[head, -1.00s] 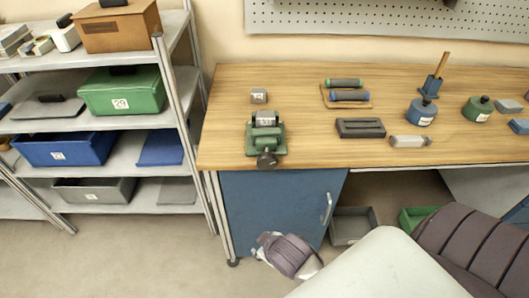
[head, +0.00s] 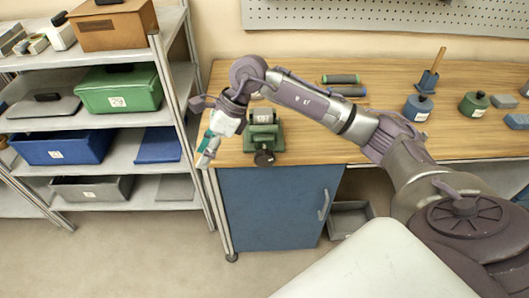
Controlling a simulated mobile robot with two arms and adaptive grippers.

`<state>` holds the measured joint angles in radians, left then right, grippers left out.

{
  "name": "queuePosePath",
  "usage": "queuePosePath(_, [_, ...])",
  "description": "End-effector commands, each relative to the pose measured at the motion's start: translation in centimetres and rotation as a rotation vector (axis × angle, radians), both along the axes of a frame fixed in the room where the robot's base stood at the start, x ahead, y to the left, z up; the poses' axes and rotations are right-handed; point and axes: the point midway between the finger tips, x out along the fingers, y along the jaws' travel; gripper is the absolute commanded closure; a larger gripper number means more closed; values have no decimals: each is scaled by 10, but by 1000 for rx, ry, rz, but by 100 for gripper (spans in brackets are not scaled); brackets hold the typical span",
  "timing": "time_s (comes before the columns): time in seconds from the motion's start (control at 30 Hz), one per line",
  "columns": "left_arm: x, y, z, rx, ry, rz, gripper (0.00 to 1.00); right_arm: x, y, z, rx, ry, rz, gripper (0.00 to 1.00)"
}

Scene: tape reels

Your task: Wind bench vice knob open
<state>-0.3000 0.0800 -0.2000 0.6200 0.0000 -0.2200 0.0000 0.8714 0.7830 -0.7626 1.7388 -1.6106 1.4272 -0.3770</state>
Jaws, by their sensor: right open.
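The green bench vice (head: 265,138) stands at the front left of the wooden bench. Its dark round knob (head: 264,158) faces me at the bench's front edge. My right arm reaches across the bench from the right. My right gripper (head: 206,152) hangs to the left of the vice, near the bench's left corner, pointing down. It is open, with nothing seen in it, and apart from the knob. My left gripper is out of view.
The bench (head: 300,150) has a blue cabinet (head: 270,205) below it. Shelves at left hold a green box (head: 118,92) and a blue bin (head: 60,148). A grey bin (head: 348,219) is on the floor.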

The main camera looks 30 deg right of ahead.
Motion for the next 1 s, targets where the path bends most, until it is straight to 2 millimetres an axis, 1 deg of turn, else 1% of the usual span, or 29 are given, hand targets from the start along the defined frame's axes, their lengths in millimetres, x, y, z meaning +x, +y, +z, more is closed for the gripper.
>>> queuePosePath(0.03, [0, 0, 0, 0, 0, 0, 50, 8, -39, 2, -148, 1, -7, 50])
queuePosePath(0.07, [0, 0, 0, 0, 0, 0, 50, 10, -61, 4, -229, 10, -13, 50])
queuePosePath(0.1, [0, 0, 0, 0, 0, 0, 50, 11, -87, 7, -325, 25, -23, 50])
queuePosePath(0.2, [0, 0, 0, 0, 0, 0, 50, 10, -136, 17, -496, 67, -51, 50])
queuePosePath(0.3, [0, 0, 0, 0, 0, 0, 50, 7, -162, 24, -583, 97, -72, 50])
queuePosePath(0.37, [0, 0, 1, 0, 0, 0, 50, 6, -168, 25, -604, 107, -76, 50])
queuePosePath(0.43, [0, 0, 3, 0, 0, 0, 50, 5, -169, 20, -609, 111, -75, 50])
queuePosePath(0.57, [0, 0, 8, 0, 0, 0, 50, 4, -168, 2, -607, 112, -73, 50])
queuePosePath(0.8, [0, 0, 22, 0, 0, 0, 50, 4, -167, -49, -603, 113, -73, 50])
queuePosePath(1.0, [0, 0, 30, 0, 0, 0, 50, 4, -167, -87, -604, 111, -74, 50])
